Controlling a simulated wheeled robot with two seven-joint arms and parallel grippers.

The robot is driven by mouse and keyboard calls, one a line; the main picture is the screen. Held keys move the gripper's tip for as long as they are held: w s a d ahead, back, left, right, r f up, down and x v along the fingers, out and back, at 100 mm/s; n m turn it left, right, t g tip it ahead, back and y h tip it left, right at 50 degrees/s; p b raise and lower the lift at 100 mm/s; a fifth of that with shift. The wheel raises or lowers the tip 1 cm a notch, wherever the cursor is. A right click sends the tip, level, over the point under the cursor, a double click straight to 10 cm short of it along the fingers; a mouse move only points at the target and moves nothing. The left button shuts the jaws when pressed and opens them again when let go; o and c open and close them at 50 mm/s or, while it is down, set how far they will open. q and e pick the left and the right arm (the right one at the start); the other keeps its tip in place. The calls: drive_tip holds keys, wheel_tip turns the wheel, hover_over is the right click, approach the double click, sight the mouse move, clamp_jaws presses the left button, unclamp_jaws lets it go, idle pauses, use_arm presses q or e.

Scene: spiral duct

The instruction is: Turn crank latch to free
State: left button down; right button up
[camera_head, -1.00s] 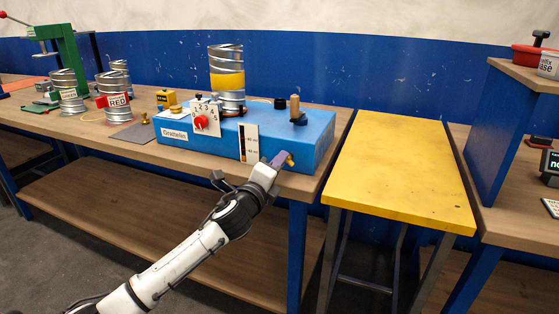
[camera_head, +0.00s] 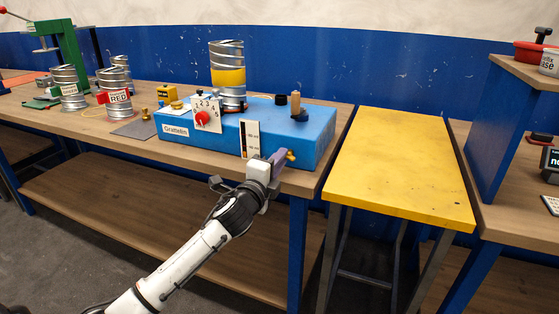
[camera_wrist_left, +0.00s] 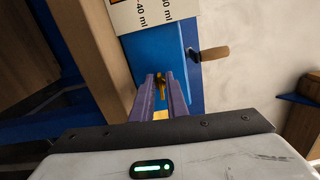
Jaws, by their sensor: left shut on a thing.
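A small brass fitting (camera_head: 291,155) sticks out of the front face at the lower right. My left gripper (camera_head: 281,159) is at that front face, below the crank. In the left wrist view its purple fingers (camera_wrist_left: 160,80) are closed around the brass fitting (camera_wrist_left: 160,90), which is partly hidden between them. My right gripper is not in view.
A spiral duct with a yellow band (camera_head: 228,78) stands on the machine. A red dial (camera_head: 202,118) and a gauge plate (camera_head: 250,139) are on its front. Other duct pieces (camera_head: 117,95) stand at left. A yellow table (camera_head: 400,165) at right is bare.

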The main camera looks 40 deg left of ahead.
use_arm(q)
drive_tip(key=c, duration=2)
unclamp_jaws()
drive_tip(key=v, duration=1)
drive_tip(key=shift+s, duration=0.2)
drive_tip(key=s+d+f+n+g+h, duration=0.1)
drive_tip(key=s+d+f+n+g, duration=0.15)
drive_tip(key=f, duration=0.45)
drive_tip(key=s+d+f+n+g+h, duration=0.1)
drive_tip(key=s+d+f+n+h, duration=0.1)
drive_tip(key=s+d+f, duration=0.35)
drive_tip(key=s+d+f+n+g+h, duration=0.1)
drive_tip(key=d+f+n, duration=0.1)
drive_tip(key=f, duration=0.7)
drive_tip(key=s+d+f+n+g+h, duration=0.1)
drive_tip(key=s+d+f+n, duration=0.1)
drive_tip(key=s+d+f, duration=0.2)
drive_tip(key=s+d+f+n+g+h, duration=0.1)
drive_tip(key=s+d+f+n+g, duration=0.1)
drive_tip(key=s, duration=0.4)
drive_tip(key=s+d+f+n+g+h, duration=0.1)
drive_tip(key=s+d+f+n, duration=0.2)
drive_tip(key=s+d+f, duration=0.2)
drive_tip(key=shift+s+d+f+n, duration=0.25)
drive_tip(key=shift+d+f+n, duration=0.1)
drive_tip(key=shift+d+f, duration=0.45)
